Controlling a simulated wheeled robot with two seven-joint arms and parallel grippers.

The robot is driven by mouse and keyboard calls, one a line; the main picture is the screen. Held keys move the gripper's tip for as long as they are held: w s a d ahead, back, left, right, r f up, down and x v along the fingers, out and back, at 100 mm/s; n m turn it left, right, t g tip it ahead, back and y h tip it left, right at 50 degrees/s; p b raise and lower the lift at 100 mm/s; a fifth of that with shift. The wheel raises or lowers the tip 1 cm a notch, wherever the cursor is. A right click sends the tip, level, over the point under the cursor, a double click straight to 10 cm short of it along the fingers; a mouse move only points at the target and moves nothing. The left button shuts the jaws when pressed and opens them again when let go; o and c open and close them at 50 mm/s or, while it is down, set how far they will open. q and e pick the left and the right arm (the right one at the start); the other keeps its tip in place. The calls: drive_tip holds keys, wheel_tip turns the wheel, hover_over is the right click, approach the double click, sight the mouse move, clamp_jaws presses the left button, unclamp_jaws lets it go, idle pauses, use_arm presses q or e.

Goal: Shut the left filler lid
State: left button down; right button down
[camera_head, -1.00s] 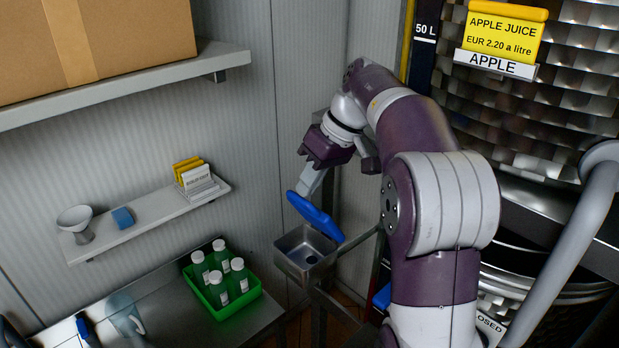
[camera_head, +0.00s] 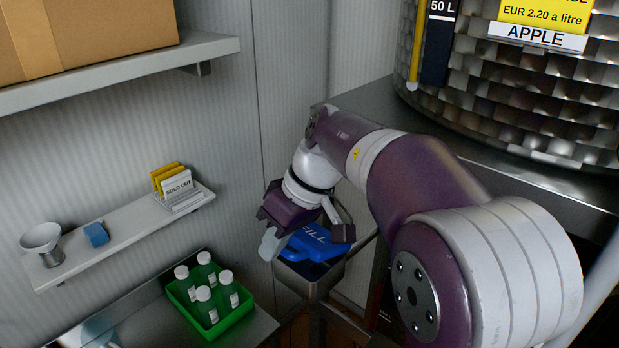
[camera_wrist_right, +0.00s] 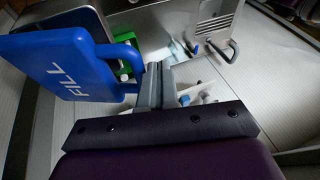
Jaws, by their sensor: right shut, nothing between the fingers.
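The blue filler lid (camera_head: 318,246), lettered FILL, is over the small metal filler box (camera_head: 312,285) in the head view, partly behind my right wrist. Some of the box's rim shows below it; I cannot tell whether it lies fully flat. In the right wrist view the lid (camera_wrist_right: 62,68) fills the left side, its looped handle towards my fingers. My right gripper (camera_head: 270,245) is shut and empty, just left of the lid. Its fingers (camera_wrist_right: 158,85) are beside the handle; whether they touch it is unclear. My left gripper is out of view.
A green crate (camera_head: 222,327) of bottles stands on the counter to the left. A wall shelf (camera_head: 130,238) holds a funnel, a blue block and sign cards. A large apple juice tank (camera_head: 510,90) stands at the right.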

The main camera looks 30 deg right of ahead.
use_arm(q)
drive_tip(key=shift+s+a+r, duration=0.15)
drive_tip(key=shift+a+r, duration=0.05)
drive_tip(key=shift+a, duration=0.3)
use_arm(e)
drive_tip(key=f, duration=0.1)
drive_tip(key=a+f, duration=0.1)
drive_tip(key=f, duration=0.1)
drive_tip(key=shift+s+a, duration=0.25)
drive_tip(key=shift+a, duration=0.05)
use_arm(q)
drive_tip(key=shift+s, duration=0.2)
use_arm(e)
drive_tip(key=shift+s+d, duration=0.1)
drive_tip(key=shift+s, duration=0.1)
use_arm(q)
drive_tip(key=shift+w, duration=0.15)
use_arm(e)
drive_tip(key=shift+w, duration=0.15)
